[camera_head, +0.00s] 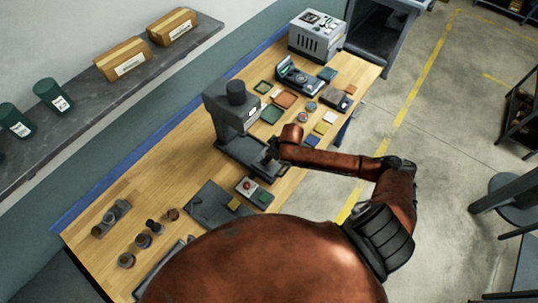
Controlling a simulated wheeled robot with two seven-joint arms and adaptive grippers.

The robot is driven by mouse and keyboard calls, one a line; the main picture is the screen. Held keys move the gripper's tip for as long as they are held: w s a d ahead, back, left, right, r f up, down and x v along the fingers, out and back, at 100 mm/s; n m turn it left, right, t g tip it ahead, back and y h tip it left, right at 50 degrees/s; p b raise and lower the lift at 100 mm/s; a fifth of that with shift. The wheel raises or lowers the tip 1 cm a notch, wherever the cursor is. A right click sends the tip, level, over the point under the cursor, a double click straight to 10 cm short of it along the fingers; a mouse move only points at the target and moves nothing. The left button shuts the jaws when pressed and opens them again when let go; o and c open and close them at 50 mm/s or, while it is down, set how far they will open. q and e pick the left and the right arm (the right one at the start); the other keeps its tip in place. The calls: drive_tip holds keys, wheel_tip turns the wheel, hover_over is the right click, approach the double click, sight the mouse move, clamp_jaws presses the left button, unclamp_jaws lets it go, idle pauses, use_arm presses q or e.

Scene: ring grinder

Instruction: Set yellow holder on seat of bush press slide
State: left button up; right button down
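The bush press (226,111) is a grey upright machine with a dark round top, standing mid-bench. Its low dark slide (240,152) extends toward the front right; the seat is too small to make out. My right gripper (269,153) is at the near end of the slide, partly hidden by its own wrist. I cannot tell whether it is open, shut or holding anything. A small yellow piece (234,204) lies on a dark plate (206,207) left of the gripper. Yellow squares (321,127) lie right of it. I cannot tell which yellow thing is the holder. My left gripper is not in view.
A control box with a red button (251,188) stands just in front of the press. Several small round parts (142,240) stand at the left. Coloured trays (285,99) and a grey machine (317,36) fill the far right. Bare wood (165,172) shows left of the press.

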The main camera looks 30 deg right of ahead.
drive_tip(key=shift+w+f, duration=0.1)
drive_tip(key=c, duration=1.1)
unclamp_jaws()
drive_tip(key=shift+f, duration=0.15)
wheel_tip(320, 180, up, 8)
drive_tip(key=p, duration=0.9)
